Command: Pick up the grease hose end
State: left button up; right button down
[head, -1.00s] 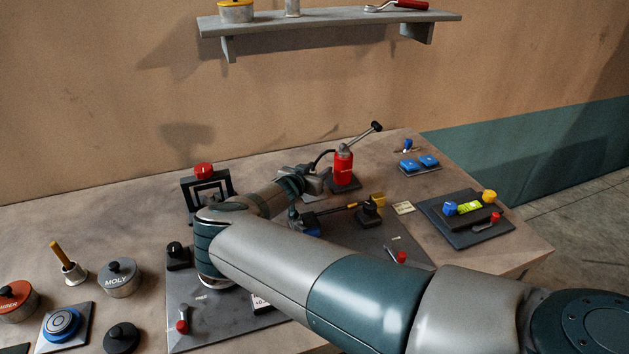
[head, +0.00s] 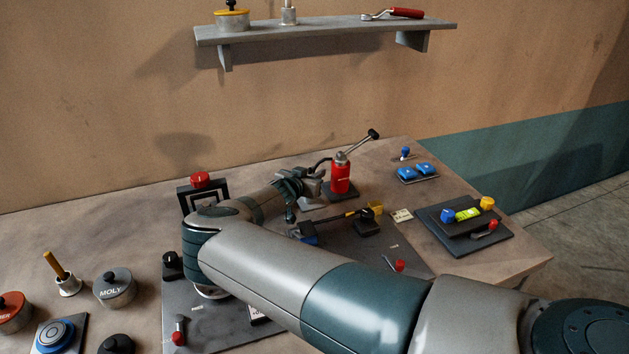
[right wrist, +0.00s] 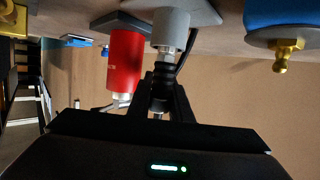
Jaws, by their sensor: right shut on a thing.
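The red grease pump (head: 340,179) stands upright near the back of the table, with a silver lever and a black hose (head: 319,163) arching from it to the left. My right gripper (head: 312,184) is just left of the pump. In the right wrist view, its black fingers (right wrist: 163,92) are shut on the grease hose end (right wrist: 163,70), a dark fitting between them. The hose end lines up with a grey round holder (right wrist: 171,28); I cannot tell whether it is still seated there. The pump also shows in that view (right wrist: 124,62). My left gripper is not in view.
A black frame with a red knob (head: 199,180) stands left of my right forearm. A bar-like fixture (head: 340,217) lies in front of the gripper. A dark plate with a yellow-green level (head: 468,213) is at right. A brass nipple (right wrist: 283,55) shows in the wrist view.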

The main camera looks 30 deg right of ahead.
notch_tip(320, 180, up, 8)
jog(key=p, duration=0.2)
dwell(0.6)
